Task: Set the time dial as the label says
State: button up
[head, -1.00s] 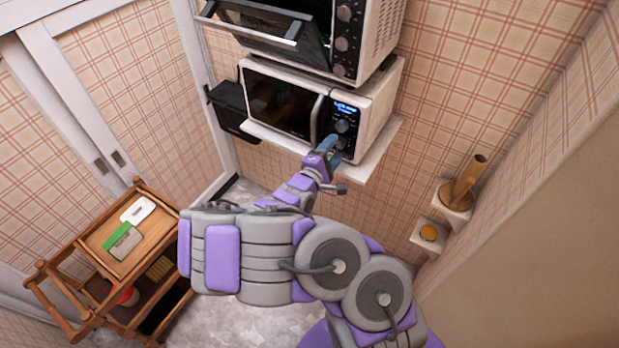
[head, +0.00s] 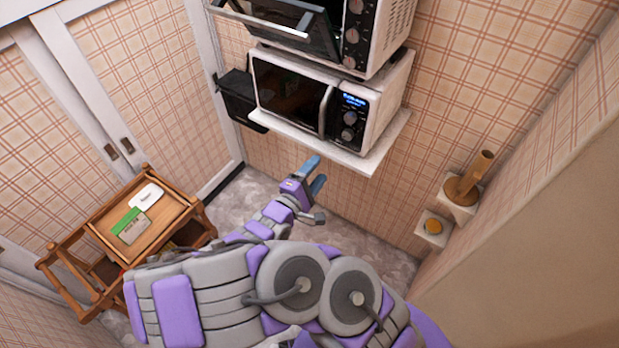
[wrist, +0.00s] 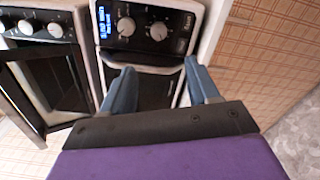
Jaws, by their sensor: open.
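The white microwave (head: 378,118) sits on a wall shelf. Its black panel has a lit blue display (head: 353,101) with text too small to read, and two round knobs one above the other. The upper knob (head: 350,118) and lower knob (head: 347,134) also show in the wrist view, as a left knob (wrist: 126,27) and a right knob (wrist: 158,31). I cannot tell which is the time dial. My gripper (head: 315,175) is open and empty, below and in front of the shelf, apart from the knobs. In the wrist view its blue fingers (wrist: 160,88) are spread below the panel.
An oven (head: 380,30) with its door open stands above the microwave. A wooden cart (head: 157,232) at left carries a green-and-white card (head: 131,226) and a white label (head: 146,196). Small wall shelves at right hold a wooden pestle and mortar (head: 470,180) and an orange item (head: 433,226).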

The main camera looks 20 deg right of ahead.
jog(key=shift+v, duration=1.25)
